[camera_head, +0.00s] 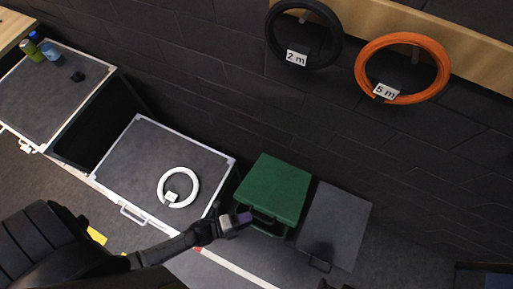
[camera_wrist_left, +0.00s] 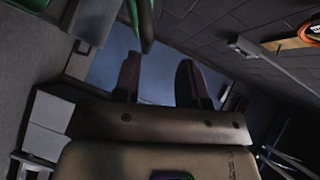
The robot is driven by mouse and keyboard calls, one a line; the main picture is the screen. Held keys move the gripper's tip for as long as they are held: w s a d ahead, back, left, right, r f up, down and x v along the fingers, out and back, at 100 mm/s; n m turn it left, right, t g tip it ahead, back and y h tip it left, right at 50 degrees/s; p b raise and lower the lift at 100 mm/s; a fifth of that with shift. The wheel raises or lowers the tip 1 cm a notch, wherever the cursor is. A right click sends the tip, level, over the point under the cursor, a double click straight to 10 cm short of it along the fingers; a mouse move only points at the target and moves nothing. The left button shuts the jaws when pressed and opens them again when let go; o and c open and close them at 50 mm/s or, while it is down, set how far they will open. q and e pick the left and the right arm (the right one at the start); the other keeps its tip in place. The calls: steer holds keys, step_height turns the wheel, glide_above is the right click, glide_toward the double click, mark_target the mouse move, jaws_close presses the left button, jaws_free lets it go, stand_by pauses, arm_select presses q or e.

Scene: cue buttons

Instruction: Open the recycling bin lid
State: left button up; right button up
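A green-lidded bin (camera_head: 272,188) stands against the dark wall, right of the middle case in the head view. Its lid lies flat and closed, with a dark handle at the front edge. A grey-lidded bin (camera_head: 340,220) stands beside it, also closed. No label shows which is for recycling. My left gripper (camera_head: 240,220) is at the front left corner of the green lid; contact cannot be told. In the left wrist view its two fingers (camera_wrist_left: 160,82) are apart with nothing between them, and a green edge (camera_wrist_left: 144,20) shows just beyond. My right gripper is not clearly seen.
A white-edged case (camera_head: 135,165) with a white ring (camera_head: 178,187) on top stands left of the green bin. Another case (camera_head: 40,100) holds cans farther left. A black coil (camera_head: 303,12) and an orange coil (camera_head: 403,41) hang on the wall above.

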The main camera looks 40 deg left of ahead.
arm_select(q)
steer(key=v, duration=0.8)
steer(key=shift+b, duration=0.35)
steer(key=shift+s, duration=0.1)
